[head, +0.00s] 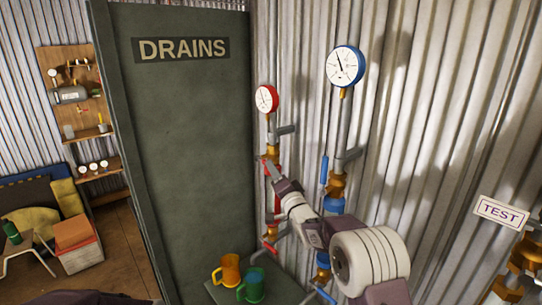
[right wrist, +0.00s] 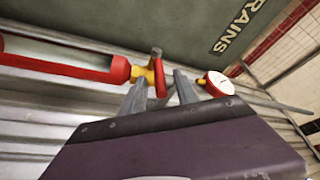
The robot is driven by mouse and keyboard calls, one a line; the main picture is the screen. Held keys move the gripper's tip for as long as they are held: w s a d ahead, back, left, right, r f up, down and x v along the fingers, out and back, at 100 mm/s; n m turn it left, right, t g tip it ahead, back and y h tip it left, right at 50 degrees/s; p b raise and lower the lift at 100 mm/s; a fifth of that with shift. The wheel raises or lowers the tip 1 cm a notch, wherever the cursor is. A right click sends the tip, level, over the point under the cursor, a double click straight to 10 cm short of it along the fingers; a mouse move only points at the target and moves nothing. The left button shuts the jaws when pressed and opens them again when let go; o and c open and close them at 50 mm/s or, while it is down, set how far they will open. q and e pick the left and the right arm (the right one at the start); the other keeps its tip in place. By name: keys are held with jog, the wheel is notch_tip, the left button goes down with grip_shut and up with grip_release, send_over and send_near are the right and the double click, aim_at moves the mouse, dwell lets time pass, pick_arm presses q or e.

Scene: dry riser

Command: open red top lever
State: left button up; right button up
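The red top lever (right wrist: 159,80) is on a brass valve (right wrist: 146,77) of the red pipe, below the red-rimmed gauge (head: 266,98). My right gripper (head: 270,167) is at this valve in the head view and partly covers the lever. In the right wrist view its two fingers (right wrist: 161,82) are spread apart, with the red lever between them. A gap seems to show on both sides of the lever. My left gripper is not in view.
A blue-rimmed gauge (head: 345,66) tops a second pipe with blue levers to the right. A green DRAINS panel (head: 190,150) stands left. Orange (head: 230,270) and green (head: 251,287) mugs stand below. A TEST sign (head: 501,214) is at far right.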

jog(key=shift+x, duration=1.65)
grip_shut()
